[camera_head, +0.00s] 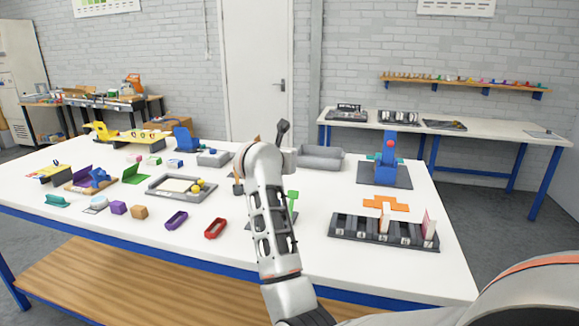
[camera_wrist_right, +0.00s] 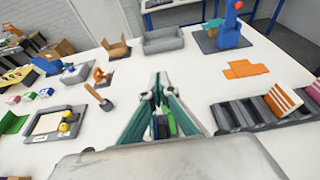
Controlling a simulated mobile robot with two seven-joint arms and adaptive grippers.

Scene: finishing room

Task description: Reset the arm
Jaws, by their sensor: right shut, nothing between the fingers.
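My right arm (camera_head: 268,215) reaches up from the bottom of the head view over the middle of the white table. A green object on a dark base (camera_head: 292,199) stands beside the arm in the head view. Something green and blue shows between the finger links in the wrist view. My left gripper is in neither view.
The white table (camera_head: 340,270) bears a dark slotted rack (camera_head: 345,228), an orange piece (camera_head: 386,203), a blue device (camera_head: 385,165), a grey bin (camera_head: 320,158), a grey tray (camera_head: 155,190), a red tray (camera_head: 215,228) and a purple tray (camera_head: 176,220). Its front right part is bare.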

